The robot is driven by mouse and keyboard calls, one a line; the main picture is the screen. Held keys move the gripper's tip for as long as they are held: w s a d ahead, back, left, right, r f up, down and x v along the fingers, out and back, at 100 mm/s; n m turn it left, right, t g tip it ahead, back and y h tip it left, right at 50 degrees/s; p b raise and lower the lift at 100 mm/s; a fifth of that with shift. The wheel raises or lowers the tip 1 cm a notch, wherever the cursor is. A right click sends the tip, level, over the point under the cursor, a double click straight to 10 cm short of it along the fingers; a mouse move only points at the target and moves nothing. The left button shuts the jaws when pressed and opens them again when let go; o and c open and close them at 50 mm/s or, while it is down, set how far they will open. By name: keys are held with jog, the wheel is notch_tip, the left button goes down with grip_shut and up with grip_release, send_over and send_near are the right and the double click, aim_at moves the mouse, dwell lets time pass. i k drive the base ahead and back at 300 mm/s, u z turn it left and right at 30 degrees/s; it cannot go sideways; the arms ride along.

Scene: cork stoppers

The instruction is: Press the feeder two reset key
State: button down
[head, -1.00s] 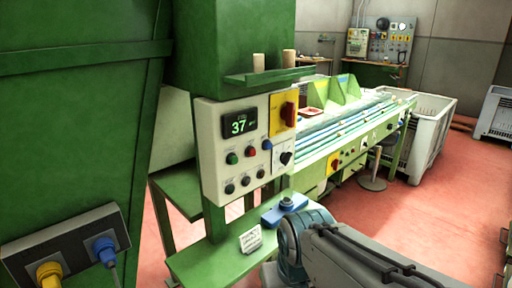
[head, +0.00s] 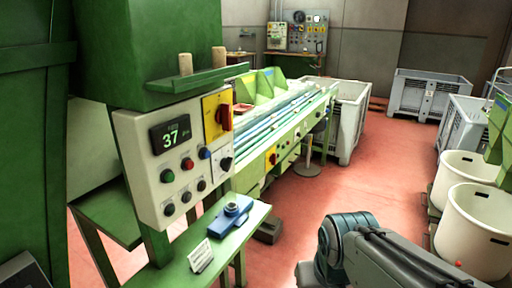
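A pale control panel (head: 150,186) is fixed to a green machine at the left. It has a dark display (head: 171,135) reading 37, a green button (head: 167,176), a red button (head: 187,163), a blue button (head: 205,153) and several black knobs or keys along the bottom. A yellow plate with a red rotary switch (head: 224,117) sits at its right. I cannot read which key is the feeder two reset. My gripper is not in view; only part of my arm shows at the bottom right, apart from the panel.
Below the panel, a green shelf (head: 180,273) bears a blue device (head: 230,214) and a small white card (head: 201,254). A long green conveyor bench (head: 290,140) runs behind. Grey crates (head: 428,92) and white tubs (head: 475,225) stand at right. Red floor between is open.

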aim_at(206, 155)
jog(key=z, duration=2.4)
jog(key=k, duration=0.5)
jog(key=u, duration=1.4)
